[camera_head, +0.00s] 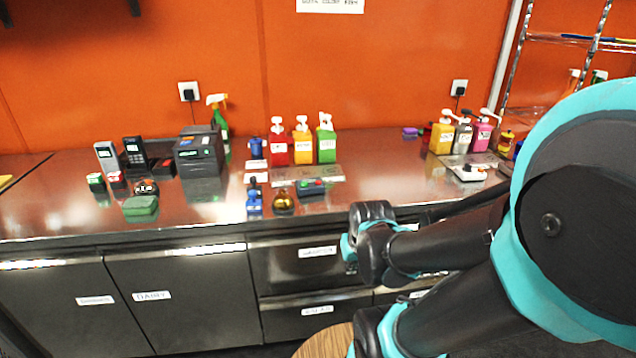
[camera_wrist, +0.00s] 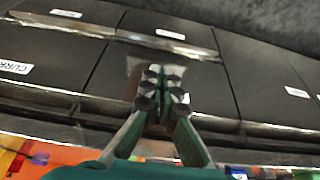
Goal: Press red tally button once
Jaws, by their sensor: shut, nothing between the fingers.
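A small block with a red top (camera_head: 116,180) stands at the left of the steel counter (camera_head: 60,213), beside a similar green-topped block (camera_head: 96,182). It looks like the red tally button, but its label is too small to read. My gripper (camera_wrist: 163,90) shows in the wrist view with its fingers together and empty, in front of the dark drawer fronts. In the head view my arm reaches in from the right and its end is by the counter's front edge, well to the right of the red-topped block. The fingertips are not clear there.
Red, yellow and green pump bottles (camera_head: 302,146) stand mid-counter. A round wooden top (camera_head: 325,343) is below.

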